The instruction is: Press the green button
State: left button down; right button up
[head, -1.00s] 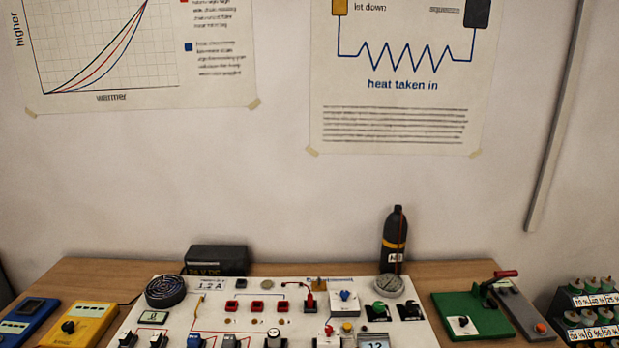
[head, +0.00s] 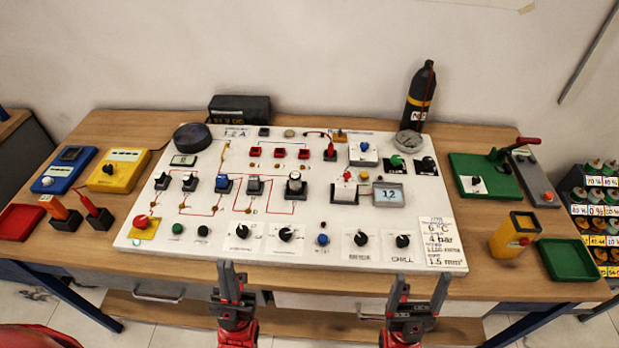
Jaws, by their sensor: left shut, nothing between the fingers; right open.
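A small round green button (head: 177,228) sits at the front left of the white panel (head: 330,235), beside a black button (head: 203,231) and right of a red mushroom button on a yellow base (head: 142,224). My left gripper (head: 231,268) is shut and empty at the panel's front edge, to the right of the green button and nearer to me, apart from it. My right gripper (head: 421,283) is open and empty, in front of the panel's right half. Nothing hides the green button.
The panel holds several knobs, switches and a display (head: 388,195). A green knob (head: 397,161) is at its back right. On the wooden table (head: 110,255), blue (head: 62,170) and yellow (head: 118,168) meters stand left; a gas bottle (head: 420,97) stands behind; a green tray (head: 567,260) lies right.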

aim_at(177, 228)
jog(key=u, duration=1.15)
